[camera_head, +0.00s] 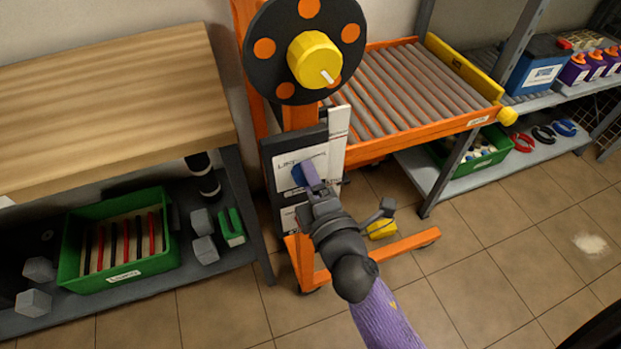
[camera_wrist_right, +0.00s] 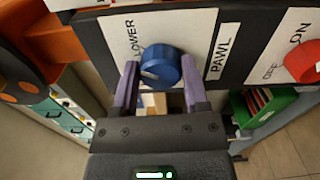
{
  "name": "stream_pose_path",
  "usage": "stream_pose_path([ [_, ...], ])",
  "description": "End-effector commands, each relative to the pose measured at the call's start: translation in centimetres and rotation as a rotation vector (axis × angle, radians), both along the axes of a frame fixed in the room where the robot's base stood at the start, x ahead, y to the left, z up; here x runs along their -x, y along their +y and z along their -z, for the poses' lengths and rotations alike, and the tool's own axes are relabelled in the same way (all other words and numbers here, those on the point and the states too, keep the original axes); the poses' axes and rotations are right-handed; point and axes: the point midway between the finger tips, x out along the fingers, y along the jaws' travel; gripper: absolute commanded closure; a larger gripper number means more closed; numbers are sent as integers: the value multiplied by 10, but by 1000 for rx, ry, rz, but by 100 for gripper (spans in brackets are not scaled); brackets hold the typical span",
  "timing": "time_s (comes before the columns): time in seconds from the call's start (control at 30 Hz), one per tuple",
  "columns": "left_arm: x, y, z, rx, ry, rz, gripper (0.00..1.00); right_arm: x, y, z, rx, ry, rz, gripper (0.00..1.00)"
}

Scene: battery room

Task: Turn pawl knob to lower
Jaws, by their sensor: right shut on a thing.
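The blue pawl knob (camera_wrist_right: 161,62) sits on a white plate on a dark panel, with the word LOWER to its left and PAWL to its right. A small white mark shows on the knob's lower left face. My right gripper (camera_wrist_right: 159,72) is shut on the knob, one purple finger on each side. In the head view my right gripper (camera_head: 308,174) reaches the panel (camera_head: 272,158) and a bit of the blue knob (camera_head: 298,175) shows beside the fingers. My left gripper is not in view.
A red ON/OFF knob (camera_wrist_right: 303,62) is right of the pawl plate. Above the panel is a black wheel (camera_head: 262,30) with orange dots and a yellow hub. An orange roller table (camera_head: 400,85) stands right, a wooden bench (camera_head: 110,110) left.

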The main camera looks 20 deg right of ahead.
Motion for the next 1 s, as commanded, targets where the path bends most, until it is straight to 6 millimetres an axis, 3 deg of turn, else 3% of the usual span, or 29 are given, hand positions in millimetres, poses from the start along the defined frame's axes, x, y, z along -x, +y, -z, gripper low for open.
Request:
stream_pose_path([
  [0.4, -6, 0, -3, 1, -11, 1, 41, 0, 0, 1, -236, 10, 1, 100],
  [1.0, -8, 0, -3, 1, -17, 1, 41, 0, 0, 2, -298, 13, 1, 100],
])
